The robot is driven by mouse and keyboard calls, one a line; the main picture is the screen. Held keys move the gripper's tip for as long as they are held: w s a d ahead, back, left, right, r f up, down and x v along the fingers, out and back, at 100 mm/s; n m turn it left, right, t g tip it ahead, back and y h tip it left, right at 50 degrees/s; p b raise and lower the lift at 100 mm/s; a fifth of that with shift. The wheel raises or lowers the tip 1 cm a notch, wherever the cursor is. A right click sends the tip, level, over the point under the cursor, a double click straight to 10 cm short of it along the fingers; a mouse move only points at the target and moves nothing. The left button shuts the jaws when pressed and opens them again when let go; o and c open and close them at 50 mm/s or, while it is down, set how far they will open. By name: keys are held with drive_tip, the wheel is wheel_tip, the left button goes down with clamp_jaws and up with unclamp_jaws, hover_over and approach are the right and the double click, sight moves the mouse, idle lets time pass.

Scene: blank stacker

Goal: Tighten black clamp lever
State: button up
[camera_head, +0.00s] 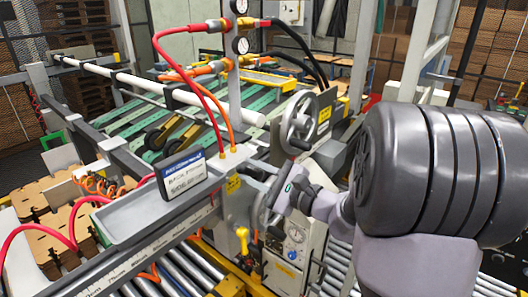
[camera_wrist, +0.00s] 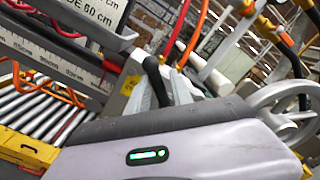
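The black clamp lever (camera_wrist: 156,80) shows in the wrist view as a short dark handle, tilted, at a grey metal bracket just beyond my gripper's body. In the head view I cannot make it out; my gripper and wrist may cover it.
A sign box (camera_head: 182,175) sits on the rail, with red and orange hoses nearby. A yellow knob (camera_head: 243,240) is below. Metal rollers (camera_head: 180,265) run along the bottom.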

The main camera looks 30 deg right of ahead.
drive_tip(key=s+d+r+m+p, duration=0.1)
drive_tip(key=s+d+m+p, duration=0.5)
drive_tip(key=m, duration=0.3)
drive_tip(key=shift+s+d+r+m, duration=0.25)
drive_tip(key=shift+s+d+m, duration=0.1)
drive_tip(key=shift+s, duration=0.25)
idle(1.0)
